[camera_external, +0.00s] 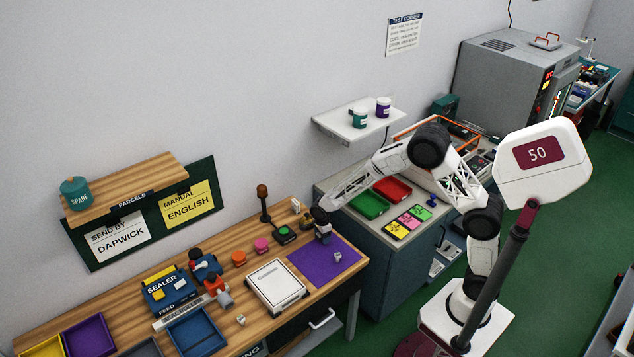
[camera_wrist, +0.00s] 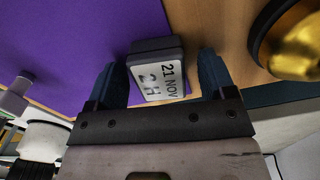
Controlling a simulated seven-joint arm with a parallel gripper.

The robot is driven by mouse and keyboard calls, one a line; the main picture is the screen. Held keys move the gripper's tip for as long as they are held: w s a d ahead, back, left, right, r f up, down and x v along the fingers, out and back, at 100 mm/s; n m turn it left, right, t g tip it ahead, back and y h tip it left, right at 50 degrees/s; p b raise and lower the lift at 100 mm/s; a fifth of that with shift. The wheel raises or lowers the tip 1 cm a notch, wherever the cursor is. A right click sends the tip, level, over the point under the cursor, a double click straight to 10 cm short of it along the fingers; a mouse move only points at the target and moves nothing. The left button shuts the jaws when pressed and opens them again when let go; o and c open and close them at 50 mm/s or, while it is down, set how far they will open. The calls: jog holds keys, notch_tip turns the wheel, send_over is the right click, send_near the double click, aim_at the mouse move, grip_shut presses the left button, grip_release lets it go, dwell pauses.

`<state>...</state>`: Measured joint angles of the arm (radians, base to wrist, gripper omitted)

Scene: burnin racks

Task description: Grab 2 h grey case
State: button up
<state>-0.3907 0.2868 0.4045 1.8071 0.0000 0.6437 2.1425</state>
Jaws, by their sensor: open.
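The grey case (camera_wrist: 157,70) shows in the wrist view with a white label reading "2 H" and "21 NOV". It lies at the edge of the purple mat (camera_wrist: 60,45), between the two dark fingers of my gripper (camera_wrist: 163,78). The fingers are open, with a visible gap on the right side; the left finger is close to the case, and I cannot tell whether it touches. In the external view my gripper (camera_external: 322,234) is low over the bench at the back corner of the purple mat (camera_external: 318,262) and largely hides the case.
A brass round object (camera_wrist: 290,40) stands close right of the fingers in the wrist view. A small pale item (camera_external: 338,257) sits on the mat. A white box (camera_external: 276,287) lies left of the mat. Red (camera_external: 392,189) and green (camera_external: 370,205) trays stand on the cabinet beyond.

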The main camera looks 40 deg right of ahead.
jog(key=shift+c, duration=0.2)
jog(key=c, duration=1)
jog(key=shift+r, duration=0.2)
jog(key=shift+r, duration=0.6)
notch_tip(320, 180, up, 2)
jog(key=shift+r, duration=0.1)
jog(key=s+d, duration=0.2)
jog(key=s, duration=0.3)
jog(key=s+d, duration=0.2)
jog(key=s, duration=0.3)
jog(key=s+d+r, duration=0.1)
jog(key=s+d, duration=0.1)
jog(key=s, duration=0.3)
jog(key=shift+r, duration=0.1)
